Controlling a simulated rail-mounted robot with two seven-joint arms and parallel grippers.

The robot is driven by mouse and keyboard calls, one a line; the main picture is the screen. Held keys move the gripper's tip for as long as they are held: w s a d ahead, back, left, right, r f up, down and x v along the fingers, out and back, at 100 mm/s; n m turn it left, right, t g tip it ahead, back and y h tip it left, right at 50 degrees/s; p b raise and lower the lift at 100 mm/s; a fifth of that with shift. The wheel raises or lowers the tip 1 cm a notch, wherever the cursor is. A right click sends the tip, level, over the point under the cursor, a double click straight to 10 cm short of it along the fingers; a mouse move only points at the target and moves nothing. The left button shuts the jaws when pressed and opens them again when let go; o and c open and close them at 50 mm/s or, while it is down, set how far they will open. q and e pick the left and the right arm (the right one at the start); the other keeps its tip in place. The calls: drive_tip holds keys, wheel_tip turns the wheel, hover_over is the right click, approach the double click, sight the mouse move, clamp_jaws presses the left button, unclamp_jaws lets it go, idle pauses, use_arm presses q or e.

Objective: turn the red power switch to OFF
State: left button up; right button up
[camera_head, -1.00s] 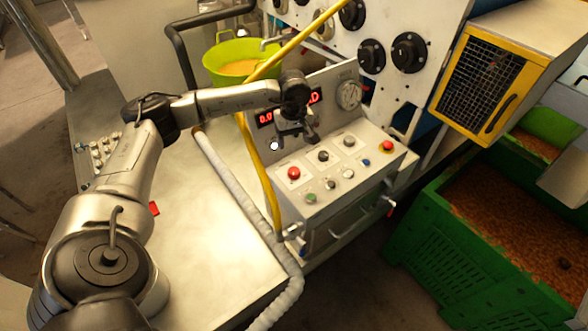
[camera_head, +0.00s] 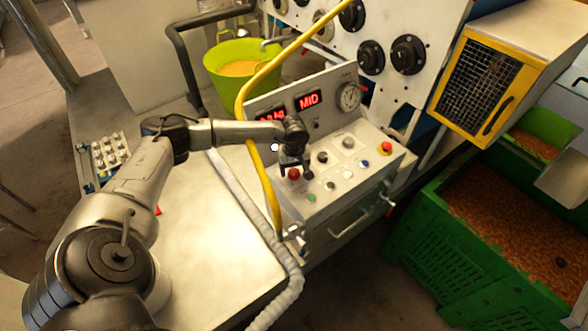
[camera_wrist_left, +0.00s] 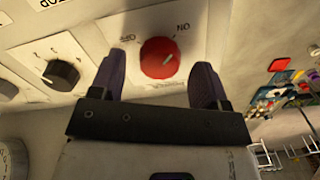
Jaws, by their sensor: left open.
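The red power switch (camera_head: 293,174) is a round knob at the left of the control panel's sloped top. In the left wrist view the red knob (camera_wrist_left: 158,57) sits on a white plate with upside-down OFF and ON labels. A pale mark on the knob points up and right, toward the ON side. My left gripper (camera_head: 296,173) is just over the switch. In the left wrist view its two dark fingers stand open, one on each side of the knob, with visible gaps. Whether the fingertips reach down beside it is unclear. My right gripper is not in view.
The control panel (camera_head: 330,205) has several other knobs and a red button on yellow (camera_head: 386,148). Behind them are a red display reading MID (camera_head: 308,101) and a gauge (camera_head: 349,97). A yellow pipe (camera_head: 262,180) runs close by my left forearm. A green crate (camera_head: 440,250) stands right.

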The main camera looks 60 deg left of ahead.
use_arm(q)
drive_tip(key=shift+f, duration=0.55)
drive_tip(key=c, duration=0.9)
